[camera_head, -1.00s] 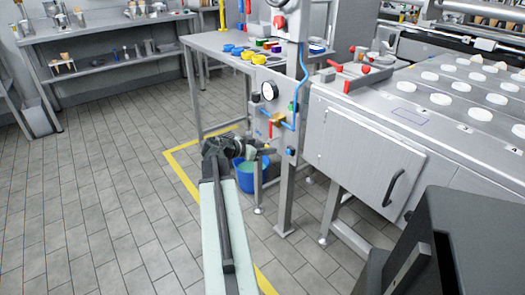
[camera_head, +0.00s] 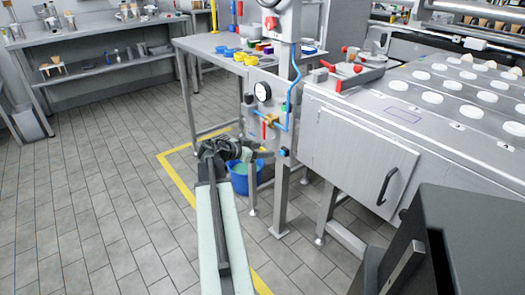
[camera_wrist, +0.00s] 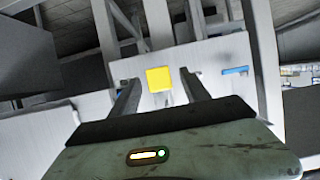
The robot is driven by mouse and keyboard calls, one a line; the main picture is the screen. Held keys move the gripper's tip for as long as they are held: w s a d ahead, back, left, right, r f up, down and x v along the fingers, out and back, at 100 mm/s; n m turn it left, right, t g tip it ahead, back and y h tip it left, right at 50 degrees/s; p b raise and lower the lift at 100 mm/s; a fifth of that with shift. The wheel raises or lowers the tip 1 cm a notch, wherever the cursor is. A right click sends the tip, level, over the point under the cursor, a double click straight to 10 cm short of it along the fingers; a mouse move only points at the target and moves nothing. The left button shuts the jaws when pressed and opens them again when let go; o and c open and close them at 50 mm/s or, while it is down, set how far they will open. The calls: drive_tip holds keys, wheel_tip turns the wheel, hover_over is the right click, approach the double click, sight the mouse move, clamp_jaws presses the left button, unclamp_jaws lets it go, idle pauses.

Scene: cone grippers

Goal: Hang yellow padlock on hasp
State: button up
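A yellow block (camera_wrist: 158,79), apparently the padlock's body, shows in the wrist view between and beyond my finger tips. A short greyish part shows just below it. A gap shows on each side of it, so my gripper (camera_wrist: 159,80) looks open and not touching it. In the head view my gripper (camera_head: 262,154) reaches in front of the lower part of a grey panel (camera_head: 254,110) with a gauge, an orange-yellow fitting and a blue pipe. I cannot make out the padlock for certain there. I cannot clearly identify the hasp in either view.
A metal post (camera_head: 281,190) stands just right of my gripper. A blue bucket (camera_head: 240,180) is on the floor behind it. A steel counter (camera_head: 400,100) with a handled door (camera_head: 350,160) is on the right. The tiled floor (camera_head: 90,190) on the left is clear.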

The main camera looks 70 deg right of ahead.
drive_tip(key=p+v, duration=0.3)
drive_tip(key=v, duration=0.4)
drive_tip(key=shift+w+a, duration=0.15)
drive_tip(key=shift+a, duration=0.2)
